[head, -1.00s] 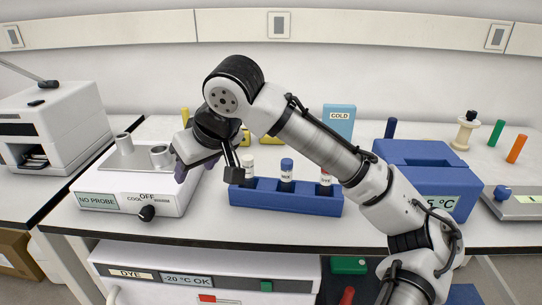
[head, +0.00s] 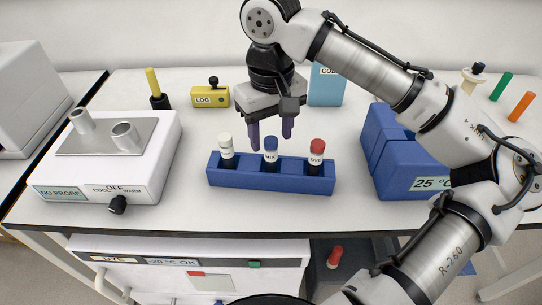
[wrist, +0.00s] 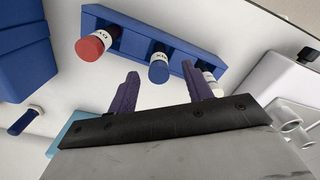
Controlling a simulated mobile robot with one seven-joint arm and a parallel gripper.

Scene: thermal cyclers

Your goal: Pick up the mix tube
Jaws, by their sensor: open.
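The mix tube (head: 271,152), with a blue cap and a label reading MIX, stands upright in the middle of the blue rack (head: 230,179). It also shows in the wrist view (wrist: 159,68), ahead of the gap between my fingers. A white-capped tube (head: 226,150) stands to its left and a red-capped DYE tube (head: 317,155) to its right. My gripper (head: 270,135) is open and empty, its purple fingers pointing down just above and behind the mix tube. The fingers also show in the wrist view (wrist: 160,88).
A blue block marked 25 °C (head: 400,160) stands right of the rack. A white device marked NO PROBE (head: 110,165) stands left. A yellow LOG box (head: 210,96) and a light blue COLD box (head: 326,90) are behind. Bench in front of the rack is clear.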

